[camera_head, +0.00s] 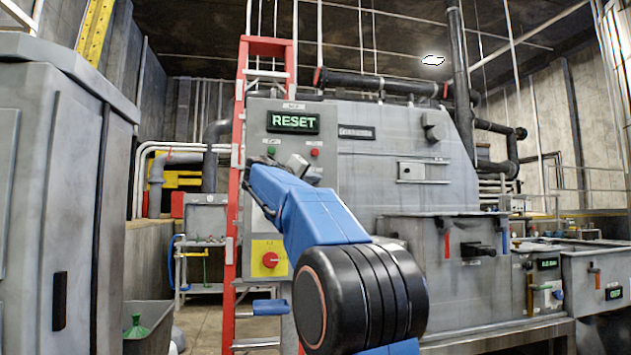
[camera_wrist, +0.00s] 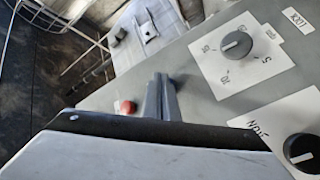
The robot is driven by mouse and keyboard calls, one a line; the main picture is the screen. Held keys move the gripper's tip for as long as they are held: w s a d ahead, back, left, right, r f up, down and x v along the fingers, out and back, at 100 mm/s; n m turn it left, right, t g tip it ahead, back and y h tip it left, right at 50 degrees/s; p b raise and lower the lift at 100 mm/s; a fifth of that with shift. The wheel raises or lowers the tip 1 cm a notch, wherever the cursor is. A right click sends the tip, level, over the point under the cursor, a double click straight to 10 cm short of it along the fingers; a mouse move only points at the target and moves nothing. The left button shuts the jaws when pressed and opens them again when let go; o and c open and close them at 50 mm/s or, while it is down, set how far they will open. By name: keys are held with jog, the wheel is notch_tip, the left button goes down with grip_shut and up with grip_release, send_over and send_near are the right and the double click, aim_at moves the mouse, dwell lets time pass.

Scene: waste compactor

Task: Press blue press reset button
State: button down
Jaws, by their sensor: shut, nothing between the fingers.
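The control panel (camera_head: 258,185) is a grey upright box with a lit green RESET display (camera_head: 292,122). Below the display are a green button (camera_head: 271,151) and a red button (camera_head: 315,152). No blue button can be made out in either view; my blue arm covers part of the panel. My gripper (camera_head: 298,166) is in front of the panel, just below the two buttons. In the wrist view my gripper (camera_wrist: 161,84) is shut and empty, its fingertips close to the panel face. Whether they touch it, I cannot tell. The red button (camera_wrist: 127,107) is left of the fingers.
Two black dials, an upper one (camera_wrist: 236,45) and a lower one (camera_wrist: 303,150), sit on white plates right of my fingers. A red stop knob (camera_head: 270,260) is lower on the panel. A red ladder (camera_head: 238,150) stands at the panel's left. A grey cabinet (camera_head: 50,190) is far left.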

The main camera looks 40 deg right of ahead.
jog(key=shift+w+d, duration=0.2)
jog(key=shift+w, duration=0.15)
dwell(0.6)
jog(key=shift+s+a, duration=0.1)
jog(key=shift+s, duration=0.05)
jog(key=shift+s+a, duration=0.35)
jog(key=shift+s, duration=0.3)
jog(key=shift+s+a, duration=0.1)
jog(key=s, duration=0.1)
jog(key=s+a, duration=0.2)
jog(key=s, duration=0.1)
jog(key=shift+a, duration=0.25)
dwell(0.4)
dwell(0.7)
